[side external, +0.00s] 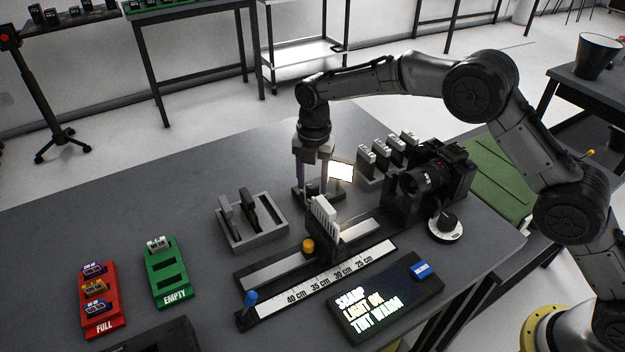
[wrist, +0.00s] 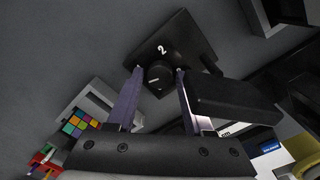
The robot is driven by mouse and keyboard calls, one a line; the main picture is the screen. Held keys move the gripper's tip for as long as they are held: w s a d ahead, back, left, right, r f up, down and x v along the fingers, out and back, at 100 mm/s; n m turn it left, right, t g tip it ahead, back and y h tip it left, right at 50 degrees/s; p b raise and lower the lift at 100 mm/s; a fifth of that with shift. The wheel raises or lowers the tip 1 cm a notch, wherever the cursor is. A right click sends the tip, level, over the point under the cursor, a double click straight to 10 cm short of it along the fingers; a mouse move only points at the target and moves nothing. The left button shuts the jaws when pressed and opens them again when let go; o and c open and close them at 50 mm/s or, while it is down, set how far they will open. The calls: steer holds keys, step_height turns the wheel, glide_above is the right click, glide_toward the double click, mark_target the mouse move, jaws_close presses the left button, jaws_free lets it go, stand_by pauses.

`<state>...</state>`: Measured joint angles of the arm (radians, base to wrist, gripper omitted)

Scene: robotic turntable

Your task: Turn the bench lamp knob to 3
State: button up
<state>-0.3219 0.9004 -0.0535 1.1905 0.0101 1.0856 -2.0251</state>
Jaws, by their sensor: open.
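The bench lamp has a glowing panel (side external: 341,172) in the side view. Its dark base also shows in the wrist view (wrist: 190,42), with a white "2" behind the knob. The black round lamp knob (wrist: 159,78) has a light pointer mark and sits on that base. My gripper (side external: 311,190) points down over the lamp base. In the wrist view my gripper (wrist: 158,71) is open, with one finger on each side of the knob. I cannot tell whether the fingers touch it. In the side view the fingers hide the knob.
The dark lamp head (wrist: 235,100) is close to my right finger in the wrist view. A camera (side external: 430,180), a white dial with a black knob (side external: 446,226) and a grey tray (side external: 252,222) stand nearby. A display (side external: 385,305) reads "SHARP, LIGHT OK, TINT WARM".

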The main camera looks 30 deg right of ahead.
jaws_close()
steer(key=shift+m, duration=0.3)
steer(key=m, duration=1)
steer(key=shift+w+m, duration=0.1)
steer(key=shift+m, duration=0.3)
steer(key=m, duration=0.5)
steer(key=shift+r, duration=0.1)
steer(key=m, duration=0.5)
steer(key=shift+w, duration=0.1)
steer(key=shift+m, duration=0.4)
